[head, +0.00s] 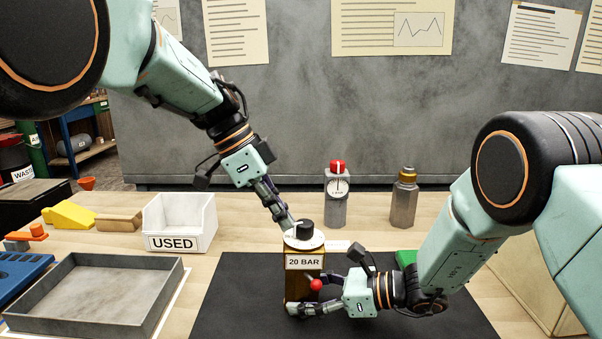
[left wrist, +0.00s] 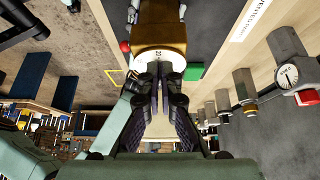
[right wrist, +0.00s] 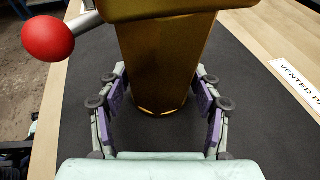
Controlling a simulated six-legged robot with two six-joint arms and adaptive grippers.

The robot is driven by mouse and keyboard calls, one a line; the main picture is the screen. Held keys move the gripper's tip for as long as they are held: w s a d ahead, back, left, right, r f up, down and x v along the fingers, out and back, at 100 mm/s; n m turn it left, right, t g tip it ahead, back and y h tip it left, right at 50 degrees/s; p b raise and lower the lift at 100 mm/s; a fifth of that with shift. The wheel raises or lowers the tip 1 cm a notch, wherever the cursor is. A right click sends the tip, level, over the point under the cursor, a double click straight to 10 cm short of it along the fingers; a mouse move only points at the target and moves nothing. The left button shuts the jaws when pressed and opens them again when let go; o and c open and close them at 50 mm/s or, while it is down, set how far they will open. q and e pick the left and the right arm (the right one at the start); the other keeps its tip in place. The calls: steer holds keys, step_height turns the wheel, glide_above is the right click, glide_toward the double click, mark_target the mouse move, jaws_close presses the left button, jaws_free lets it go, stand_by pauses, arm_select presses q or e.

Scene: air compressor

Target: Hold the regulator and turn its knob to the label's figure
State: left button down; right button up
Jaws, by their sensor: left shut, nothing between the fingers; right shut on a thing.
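The regulator (head: 291,292) is an upright brass-coloured body on a black mat, with a "20 BAR" label (head: 305,262) on its front. A white dial plate and a black knob (head: 306,228) with a pale pointer mark are on its top. A lever with a red ball (head: 316,285) sticks out of its side. My right gripper (right wrist: 160,88) is shut on the lower body, one finger on each side. My left gripper (head: 287,222) is shut and empty, its tips at the dial beside the knob. In the left wrist view the closed fingers (left wrist: 159,72) hide the knob; contact is unclear.
A white "USED" bin (head: 180,222) and a grey tray (head: 95,292) stand left. A gauge with a red cap (head: 337,190) and a grey bottle with a brass neck (head: 404,198) stand behind. A green block (head: 406,259) lies near my right arm. The mat (head: 240,310) is clear left of the regulator.

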arm_select(q)
steer(key=shift+w, duration=0.2)
steer(key=shift+a, duration=0.15)
stand_by(0.3)
steer(key=shift+a, duration=0.2)
step_height(320, 180, up, 6)
stand_by(0.5)
steer(key=shift+s+d+f, duration=0.1)
steer(key=shift+s+f, duration=0.1)
steer(key=shift+f, duration=0.75)
steer(key=shift+s+a+f, duration=0.1)
steer(key=shift+s+f, duration=0.1)
steer(key=shift+f, duration=0.8)
steer(key=shift+s+d+f, duration=0.1)
steer(key=shift+s+f, duration=0.1)
steer(key=shift+f, duration=0.75)
